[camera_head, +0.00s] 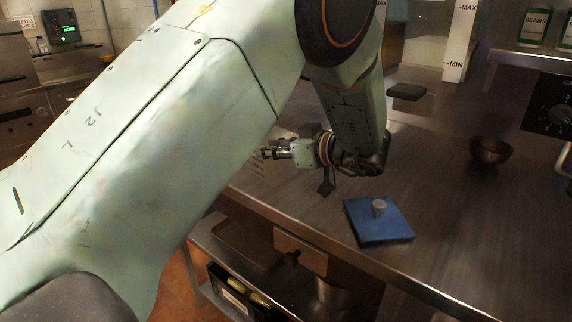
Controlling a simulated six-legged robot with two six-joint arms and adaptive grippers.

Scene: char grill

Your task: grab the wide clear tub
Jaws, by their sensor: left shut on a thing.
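My left arm comes in large from the left and bends down over the steel counter. Its gripper (270,153) points left near the counter's left edge. It is shut on a see-through thing with faint markings, which I take to be the wide clear tub (257,168). The tub's outline is very hard to make out against the steel, and I cannot tell whether it touches the counter. My right gripper is not in view.
A blue square lid-like piece with a grey knob (393,223) lies on the counter (450,215) near the front edge. A dark metal bowl (490,150) stands at the right. The counter's middle right is clear.

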